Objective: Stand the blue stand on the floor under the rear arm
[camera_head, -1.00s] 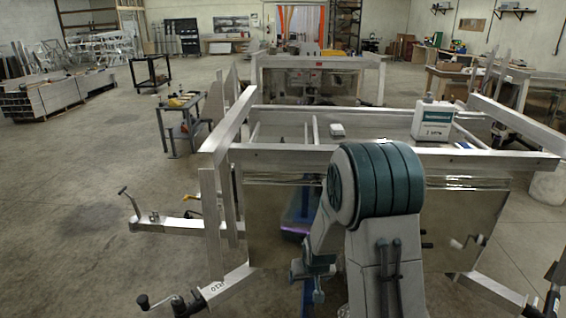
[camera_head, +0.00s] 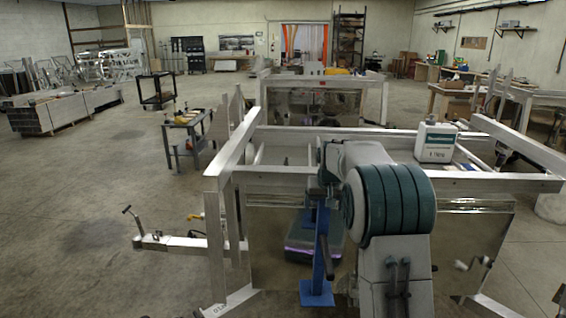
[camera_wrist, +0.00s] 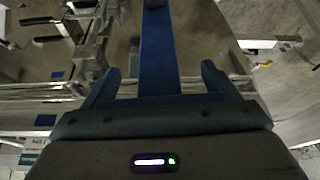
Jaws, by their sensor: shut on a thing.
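The blue stand (camera_head: 321,252) hangs upright in front of the trailer's shiny side panel, its flat square base plate (camera_head: 316,293) at the bottom. A dark handle sticks out from its post. My gripper (camera_head: 322,190) is shut on the post near the trailer's top rail. In the wrist view the blue post (camera_wrist: 158,55) runs away between the two fingers of my gripper (camera_wrist: 157,82). I cannot tell whether the base touches the floor. An aluminium arm (camera_head: 185,243) with a crank at its end reaches left from the trailer; another arm (camera_head: 236,300) lies nearer. I cannot tell which is the rear one.
The aluminium trailer frame (camera_head: 290,180) stands close ahead, with a white jug (camera_head: 435,142) on top. A small grey table (camera_head: 187,130) stands beyond at the left. A second trailer (camera_head: 320,85) is behind. The floor (camera_head: 90,200) at left is open.

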